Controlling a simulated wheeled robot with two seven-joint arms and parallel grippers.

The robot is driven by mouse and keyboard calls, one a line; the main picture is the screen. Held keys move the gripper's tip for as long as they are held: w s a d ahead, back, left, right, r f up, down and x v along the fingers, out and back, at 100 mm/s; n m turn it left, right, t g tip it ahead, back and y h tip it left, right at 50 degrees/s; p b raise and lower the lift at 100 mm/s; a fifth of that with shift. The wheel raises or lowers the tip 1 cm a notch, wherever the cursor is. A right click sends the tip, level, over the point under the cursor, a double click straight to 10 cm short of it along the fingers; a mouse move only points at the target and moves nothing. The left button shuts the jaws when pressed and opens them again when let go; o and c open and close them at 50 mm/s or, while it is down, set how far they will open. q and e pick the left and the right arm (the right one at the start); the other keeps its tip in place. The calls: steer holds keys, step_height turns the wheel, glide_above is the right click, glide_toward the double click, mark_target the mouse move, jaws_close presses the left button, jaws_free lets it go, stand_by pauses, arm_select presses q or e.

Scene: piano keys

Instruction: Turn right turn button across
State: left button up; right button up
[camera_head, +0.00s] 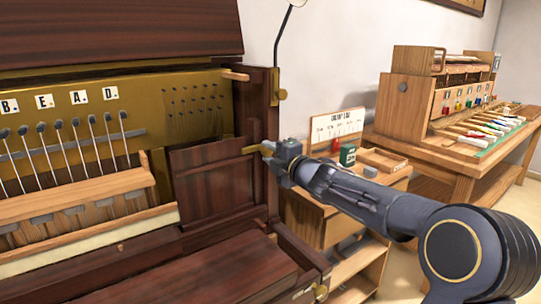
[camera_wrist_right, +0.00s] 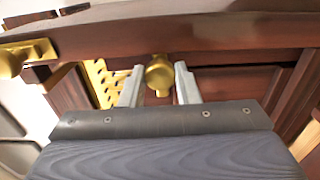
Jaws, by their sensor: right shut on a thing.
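The brass turn button (camera_head: 251,149) is at the upper right corner of the dark wooden panel (camera_head: 207,180) on the piano. In the head view its visible arm points left over the panel's edge. My right gripper (camera_head: 267,149) reaches in from the right and covers the rest of the button. In the right wrist view the button's round brass knob (camera_wrist_right: 159,74) sits between the two grey fingertips, and my right gripper (camera_wrist_right: 159,84) is shut on it. My left gripper is not in view.
Another brass fitting (camera_head: 281,93) is higher on the right post. The rows of upright pins and key parts are to the left. A small wooden cabinet (camera_head: 305,212) and a workbench (camera_head: 468,150) with a key model stand to the right.

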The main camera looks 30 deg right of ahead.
steer(key=shift+f, duration=0.1)
steer(key=o, duration=1)
steer(key=shift+c, duration=0.2)
steer(key=s, duration=0.7)
steer(key=shift+s+d+p, duration=0.3)
steer(key=shift+s+p, duration=0.05)
steer(key=shift+s, duration=0.05)
